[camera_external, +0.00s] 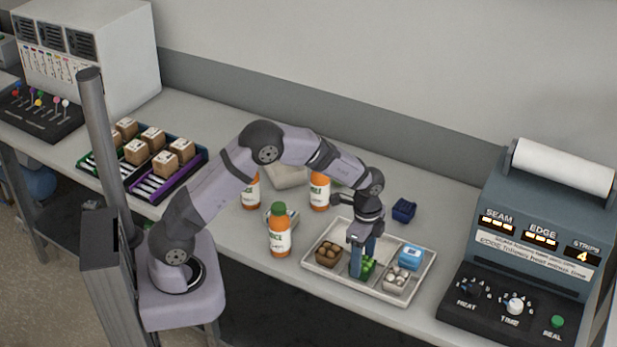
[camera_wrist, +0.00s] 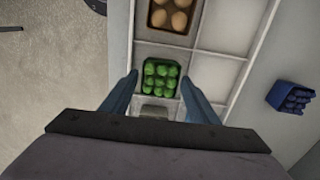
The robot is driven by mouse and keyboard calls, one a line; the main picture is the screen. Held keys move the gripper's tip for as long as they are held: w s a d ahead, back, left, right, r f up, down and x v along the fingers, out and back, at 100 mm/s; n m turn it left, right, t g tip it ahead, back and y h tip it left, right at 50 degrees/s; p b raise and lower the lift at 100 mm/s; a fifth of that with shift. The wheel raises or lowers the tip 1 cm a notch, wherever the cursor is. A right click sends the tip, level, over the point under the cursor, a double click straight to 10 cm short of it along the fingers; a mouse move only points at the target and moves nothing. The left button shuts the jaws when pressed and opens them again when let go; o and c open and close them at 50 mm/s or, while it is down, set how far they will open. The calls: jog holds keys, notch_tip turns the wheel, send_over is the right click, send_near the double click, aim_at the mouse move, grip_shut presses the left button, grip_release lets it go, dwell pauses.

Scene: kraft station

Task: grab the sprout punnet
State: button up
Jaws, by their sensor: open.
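The sprout punnet (camera_wrist: 161,74) is a dark tray of green sprouts in a compartment of the white divided tray (camera_wrist: 221,67). In the external view the punnet (camera_external: 367,265) shows partly behind my fingers. My gripper (camera_external: 362,262) is open and points down over it, with one finger on either side. In the wrist view the two blue fingertips of my gripper (camera_wrist: 161,82) flank the punnet, and it lies between and slightly beyond them. I cannot tell whether the fingers touch it.
The tray also holds a brown egg punnet (camera_external: 328,254), a white egg punnet (camera_external: 396,279) and a blue-and-white box (camera_external: 411,257). A blue punnet (camera_external: 403,210) stands behind the tray. Juice bottles (camera_external: 279,232) stand left. The sealing machine (camera_external: 530,240) is at right.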

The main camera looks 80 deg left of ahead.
aim_at(363, 262)
jog(key=shift+f, duration=1.15)
jog(key=shift+c, duration=0.6)
jog(key=c, duration=0.7)
notch_tip(363, 262, up, 10)
jog(key=b, duration=0.2)
jog(key=shift+b, duration=0.4)
